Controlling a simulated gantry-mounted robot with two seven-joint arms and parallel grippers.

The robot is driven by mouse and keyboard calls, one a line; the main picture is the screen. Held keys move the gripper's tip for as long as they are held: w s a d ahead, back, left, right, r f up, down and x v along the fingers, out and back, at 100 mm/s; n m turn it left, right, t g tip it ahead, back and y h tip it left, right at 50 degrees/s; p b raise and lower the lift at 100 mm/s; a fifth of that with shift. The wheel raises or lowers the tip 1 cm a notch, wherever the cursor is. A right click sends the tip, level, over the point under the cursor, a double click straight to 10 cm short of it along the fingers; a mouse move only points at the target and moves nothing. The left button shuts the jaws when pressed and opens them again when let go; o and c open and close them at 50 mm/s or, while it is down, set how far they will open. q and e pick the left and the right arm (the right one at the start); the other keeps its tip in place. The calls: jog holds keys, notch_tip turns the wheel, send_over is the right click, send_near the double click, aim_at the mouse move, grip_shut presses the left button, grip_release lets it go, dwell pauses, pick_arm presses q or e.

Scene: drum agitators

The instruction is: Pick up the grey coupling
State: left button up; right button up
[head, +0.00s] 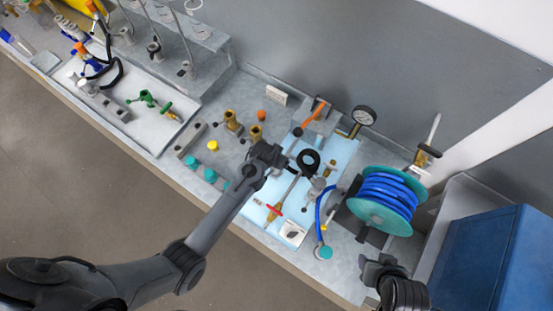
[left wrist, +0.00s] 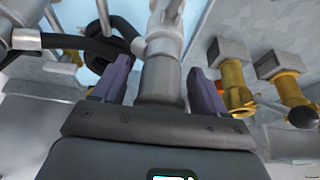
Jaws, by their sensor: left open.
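A grey, stepped cylindrical part (left wrist: 160,75), which looks like the grey coupling, lies between the two purple-grey fingers of my left gripper (left wrist: 158,88) in the left wrist view. The fingers are open, one on each side, with visible gaps. In the head view my left gripper (head: 282,160) is low over the left edge of the pale blue mat (head: 345,152), beside a black ring (head: 309,160). There it mostly hides the grey part. My right gripper (head: 385,268) is at the lower right, near the bench's front edge; its finger opening is unclear.
Brass fittings (head: 232,121) stand close left of my left gripper. A pressure gauge (head: 364,116), an orange-handled tool (head: 313,118) and a blue hose reel (head: 385,197) are to the right. A white tray (head: 150,132) lies farther left. The bench is crowded around the mat.

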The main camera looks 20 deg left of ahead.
pick_arm(q)
jog(key=shift+w+f, duration=0.1)
jog(key=shift+f, duration=0.1)
jog(key=c, duration=1.3)
jog(key=shift+r, duration=0.2)
jog(key=shift+r, duration=0.55)
notch_tip(320, 180, up, 2)
jog(key=shift+r+b, duration=0.2)
jog(key=shift+b, duration=0.15)
jog(key=s+d+r, duration=0.1)
jog(key=d+r, duration=0.1)
jog(key=d, duration=0.1)
jog(key=s+d+r, duration=0.2)
jog(key=d, duration=0.2)
jog(key=s+d+r+b, duration=0.1)
jog(key=s+d+r, duration=0.1)
jog(key=d+r, duration=0.1)
jog(key=shift+d+r, duration=0.1)
jog(key=shift+d, duration=0.2)
